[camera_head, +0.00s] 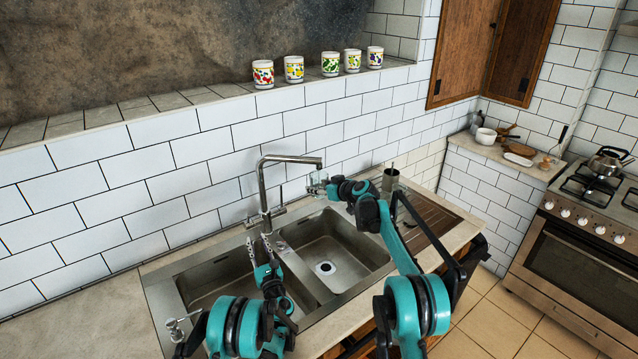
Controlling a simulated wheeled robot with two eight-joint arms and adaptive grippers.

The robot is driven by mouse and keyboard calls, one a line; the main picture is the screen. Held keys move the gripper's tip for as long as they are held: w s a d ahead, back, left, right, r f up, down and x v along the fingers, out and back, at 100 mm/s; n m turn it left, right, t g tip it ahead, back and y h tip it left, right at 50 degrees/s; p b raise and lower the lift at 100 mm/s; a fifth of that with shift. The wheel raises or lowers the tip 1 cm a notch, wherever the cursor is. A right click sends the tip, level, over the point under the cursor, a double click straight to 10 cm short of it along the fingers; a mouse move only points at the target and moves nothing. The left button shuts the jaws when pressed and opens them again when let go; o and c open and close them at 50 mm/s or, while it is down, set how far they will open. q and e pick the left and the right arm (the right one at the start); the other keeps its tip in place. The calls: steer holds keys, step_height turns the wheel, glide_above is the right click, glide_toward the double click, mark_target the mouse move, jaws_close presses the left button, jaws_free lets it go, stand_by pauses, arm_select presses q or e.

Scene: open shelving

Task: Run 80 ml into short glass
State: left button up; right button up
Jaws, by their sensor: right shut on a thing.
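A small clear short glass (317,181) is held under the outer end of the tall metal tap's (263,185) spout, above the double sink (345,238). My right gripper (323,187) is shut on the glass. It reaches in from the right, and its fingers partly cover the glass. My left gripper (259,244) is over the sink's near-left side, below the tap's base. Its two fingers stand apart and point up, with nothing between them. I cannot make out any water stream or level in the glass.
A metal cylinder (390,179) stands behind my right arm near the wooden drainboard (432,222). Several patterned cups (293,69) line the wall ledge. A stove (590,215) with a kettle (607,161) is at right. The counter left of the sink (80,310) is clear.

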mark_target(252, 224)
steer(key=s+d, duration=0.4)
steer(key=s, duration=0.2)
arm_select(q)
steer(key=c, duration=0.4)
steer(key=shift+r, duration=0.2)
jaws_close()
steer(key=s+d+r+g+h, duration=0.1)
steer(key=s+d+r+g, duration=0.2)
steer(key=s+g, duration=0.25)
steer(key=shift+g, duration=0.25)
steer(key=shift+w+r+x, duration=0.15)
steer(key=shift+r+x, duration=0.35)
steer(key=shift+x, duration=1.8)
steer(key=shift+w+r+x, duration=0.15)
steer(key=shift+r+x, duration=0.35)
steer(key=shift+x, duration=1.8)
steer(key=shift+w+r+x, duration=0.2)
steer(key=shift+r+x, duration=0.25)
steer(key=shift+x, duration=1.8)
